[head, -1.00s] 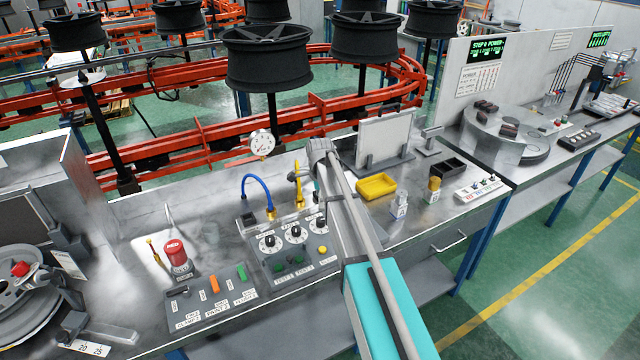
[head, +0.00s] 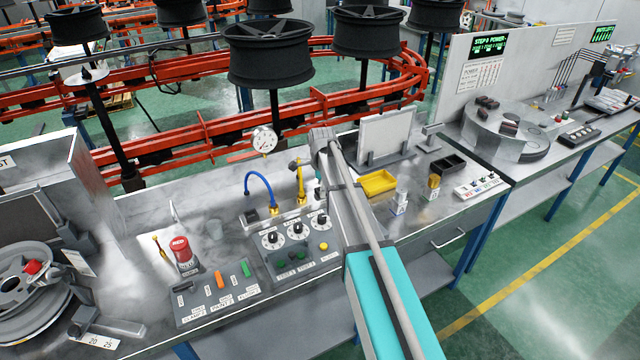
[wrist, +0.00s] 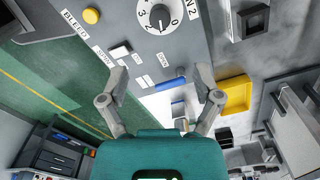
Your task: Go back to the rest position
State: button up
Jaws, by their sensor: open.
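My gripper (wrist: 162,82) is open and empty in the wrist view, its two fingers spread wide above the bench's front edge. Under it is the grey control panel (wrist: 120,28), with a round dial (wrist: 159,18), a yellow button (wrist: 91,15) and white label strips. In the head view my arm reaches over the bench, right of this dial panel (head: 283,262). The fingers are hidden or too unclear to tell there. No object shows between the fingers.
The yellow tray (head: 378,182), white backboard (head: 385,134) and small bottles stand right of my arm. A blue hose (head: 259,188), yellow valve (head: 300,185) and red button (head: 181,249) stand left. Green floor lies open in front.

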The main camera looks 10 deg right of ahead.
jog(key=s+d+n, duration=0.1)
jog(key=s+n, duration=1.7)
jog(key=s, duration=1.1)
jog(key=shift+d+f+n, duration=0.2)
jog(key=shift+d+n, duration=0.15)
jog(key=shift+n, duration=0.05)
